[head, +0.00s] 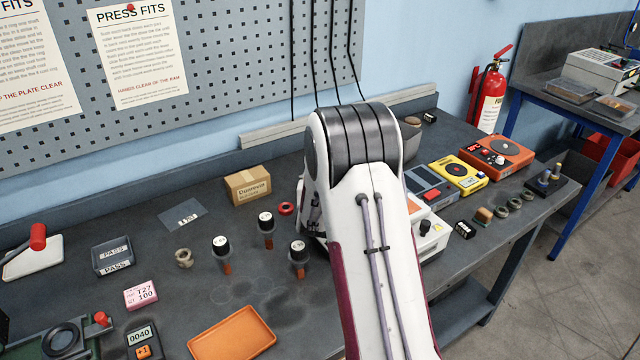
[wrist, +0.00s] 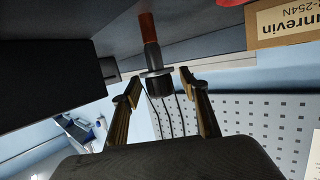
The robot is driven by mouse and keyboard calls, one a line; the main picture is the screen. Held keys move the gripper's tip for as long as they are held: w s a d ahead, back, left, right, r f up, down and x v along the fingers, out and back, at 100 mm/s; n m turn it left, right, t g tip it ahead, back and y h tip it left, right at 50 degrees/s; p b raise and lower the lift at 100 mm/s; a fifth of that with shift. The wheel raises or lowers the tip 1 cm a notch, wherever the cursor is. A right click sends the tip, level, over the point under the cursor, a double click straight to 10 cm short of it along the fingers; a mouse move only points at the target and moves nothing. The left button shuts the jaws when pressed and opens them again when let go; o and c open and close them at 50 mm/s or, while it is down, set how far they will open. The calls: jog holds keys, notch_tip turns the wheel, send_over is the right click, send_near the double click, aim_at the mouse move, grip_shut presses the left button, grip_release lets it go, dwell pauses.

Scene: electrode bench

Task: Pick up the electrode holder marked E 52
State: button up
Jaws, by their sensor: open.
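Three electrode holders stand on the bench in the head view: a left one (head: 221,246), a rear one (head: 266,224) and a right one (head: 298,252). Each has a black body, a pale marked top and an orange-brown lower end. The marks are too small to read, so I cannot tell which is E 52. In the wrist view, which looks upside down, my gripper (wrist: 160,86) is open. One holder (wrist: 150,52) lies in line with the gap between the fingertips, its black cap near them; contact is not clear. My arm hides the gripper in the head view.
A cardboard box (head: 248,186) and a red ring (head: 286,208) are behind the holders. A brass-coloured fitting (head: 184,258) is at their left, and an orange tray (head: 232,334) is in front. Instruments (head: 458,175) stand right of my arm. Bare bench lies around the holders.

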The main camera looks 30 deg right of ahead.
jog(key=shift+c, duration=0.4)
grip_shut()
jog(key=shift+r, duration=0.2)
jog(key=shift+r, duration=4.9)
